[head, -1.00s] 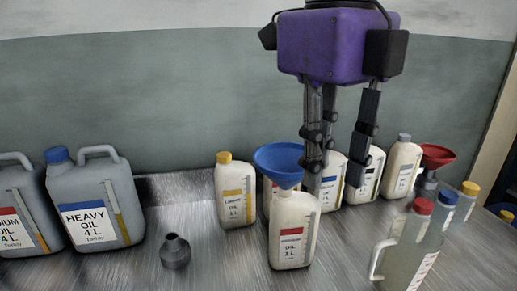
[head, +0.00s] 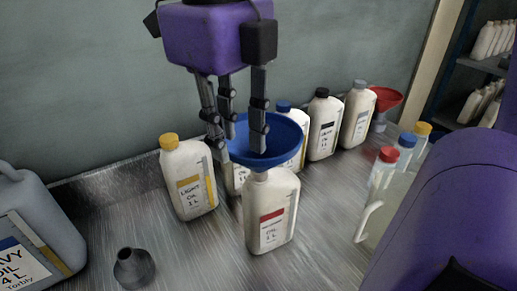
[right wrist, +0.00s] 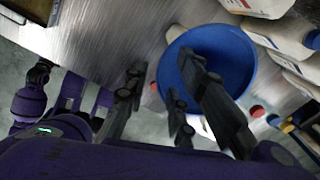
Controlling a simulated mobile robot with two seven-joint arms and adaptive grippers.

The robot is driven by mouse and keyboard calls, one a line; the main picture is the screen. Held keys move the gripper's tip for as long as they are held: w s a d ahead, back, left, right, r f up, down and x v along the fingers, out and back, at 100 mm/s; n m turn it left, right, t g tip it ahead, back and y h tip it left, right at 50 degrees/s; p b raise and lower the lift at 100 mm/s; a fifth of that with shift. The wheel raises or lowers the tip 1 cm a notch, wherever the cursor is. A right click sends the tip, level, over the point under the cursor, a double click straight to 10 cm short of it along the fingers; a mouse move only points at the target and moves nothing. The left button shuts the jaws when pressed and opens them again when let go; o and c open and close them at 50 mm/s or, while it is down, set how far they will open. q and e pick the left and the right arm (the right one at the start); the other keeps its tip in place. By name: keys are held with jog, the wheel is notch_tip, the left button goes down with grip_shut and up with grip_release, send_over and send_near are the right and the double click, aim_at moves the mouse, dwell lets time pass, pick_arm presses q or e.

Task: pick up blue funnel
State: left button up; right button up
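The blue funnel (head: 285,133) stands with its wide mouth up in the neck of a white oil bottle with a red label (head: 272,212). My right gripper (head: 237,147) is upright over the funnel's left side. One finger reaches into the bowl and the other two are at the outer left, with the rim between them. In the right wrist view the funnel bowl (right wrist: 232,52) is behind one finger, and the other fingers are apart from it. The gripper looks open. The funnel's spout is hidden. My left gripper does not show.
A yellow-capped bottle (head: 187,178) stands close on the left. Several white bottles (head: 325,125) and a red funnel (head: 388,98) are behind to the right. A dark small funnel (head: 133,268) and a grey jug (head: 38,235) are at the left. Clear jugs (head: 377,205) stand at the right.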

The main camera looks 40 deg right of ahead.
jog(key=shift+f, duration=0.95)
grip_shut()
